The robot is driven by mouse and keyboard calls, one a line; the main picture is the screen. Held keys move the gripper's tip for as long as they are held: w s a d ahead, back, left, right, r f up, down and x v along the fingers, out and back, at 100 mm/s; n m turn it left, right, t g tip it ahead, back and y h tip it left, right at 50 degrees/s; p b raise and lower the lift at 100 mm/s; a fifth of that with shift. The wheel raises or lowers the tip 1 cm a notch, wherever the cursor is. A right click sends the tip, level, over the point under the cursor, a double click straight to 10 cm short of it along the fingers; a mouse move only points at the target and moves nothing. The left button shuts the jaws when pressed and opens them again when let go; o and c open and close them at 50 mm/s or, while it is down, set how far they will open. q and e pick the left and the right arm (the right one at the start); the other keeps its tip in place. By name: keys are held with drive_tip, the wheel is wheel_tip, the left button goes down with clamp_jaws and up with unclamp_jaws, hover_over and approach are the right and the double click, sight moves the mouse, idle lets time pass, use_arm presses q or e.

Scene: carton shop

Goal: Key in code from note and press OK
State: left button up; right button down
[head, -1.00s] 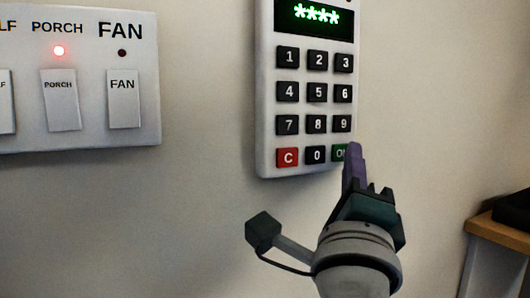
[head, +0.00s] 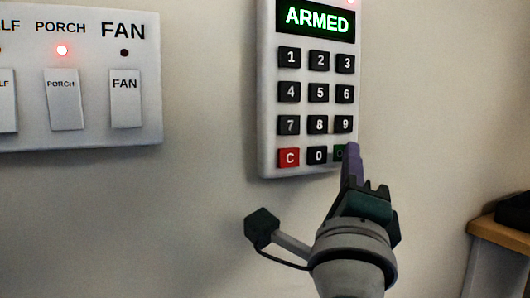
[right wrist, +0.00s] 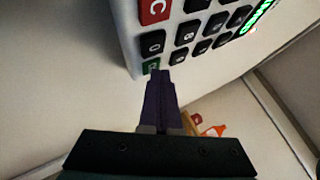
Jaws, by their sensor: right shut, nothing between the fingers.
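The white keypad (head: 268,110) is mounted on the wall, with black digit keys, a red C key (head: 289,158) and a green OK key (head: 338,153) at the bottom right. Its display (head: 316,20) reads ARMED in green, and a small red light shows above it. My right gripper (head: 353,150) is shut and empty, its purple fingertips at the OK key and covering part of it. In the right wrist view the fingertips (right wrist: 158,76) are at the green key (right wrist: 151,66); I cannot tell whether they touch. The note and my left gripper are not in view.
A white switch panel (head: 88,138) with PORCH and FAN rockers is on the wall at left; the PORCH light is lit red. A wooden shelf or table edge (head: 500,232) with a dark object stands at right. The wall below the keypad is clear.

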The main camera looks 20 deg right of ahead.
drive_tip(key=shift+s, duration=0.15)
drive_tip(key=shift+s+p, duration=0.4)
drive_tip(key=shift+s, duration=0.2)
drive_tip(key=s, duration=0.1)
drive_tip(key=s+p, duration=0.1)
drive_tip(key=s, duration=0.3)
drive_tip(key=shift+d+p, duration=0.25)
drive_tip(key=shift+p, duration=0.15)
idle(0.4)
